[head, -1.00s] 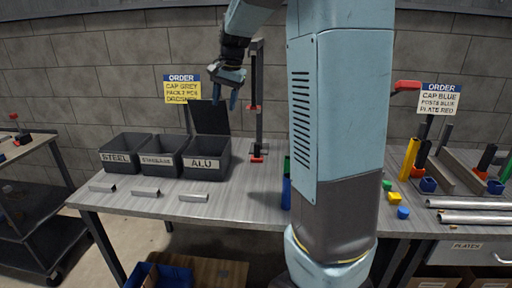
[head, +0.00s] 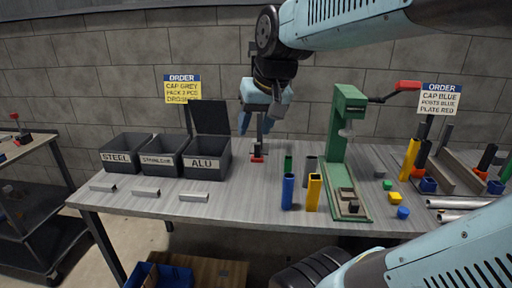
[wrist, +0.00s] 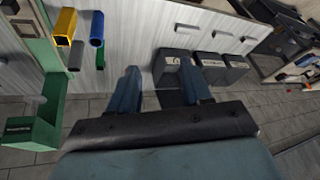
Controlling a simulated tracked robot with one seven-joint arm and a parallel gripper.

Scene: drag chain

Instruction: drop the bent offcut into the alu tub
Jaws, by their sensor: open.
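The alu tub (head: 207,164) is the rightmost of three dark tubs on the bench, labelled ALU, with a dark panel upright behind it. In the wrist view the tub (wrist: 172,62) shows beyond my fingers. Three short grey offcuts lie in front of the tubs: left (head: 103,187), middle (head: 145,192) and right (head: 194,197). I cannot tell from these views which one is bent. My gripper (head: 257,122) is open and empty, pointing down above the back of the bench, right of the alu tub. Its fingers (wrist: 158,78) stand apart in the wrist view.
The steel tub (head: 118,158) and a stainless-labelled tub (head: 158,161) stand left of the alu tub. A green press (head: 343,150) stands to the right, with blue (head: 288,191) and yellow (head: 313,191) posts before it.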

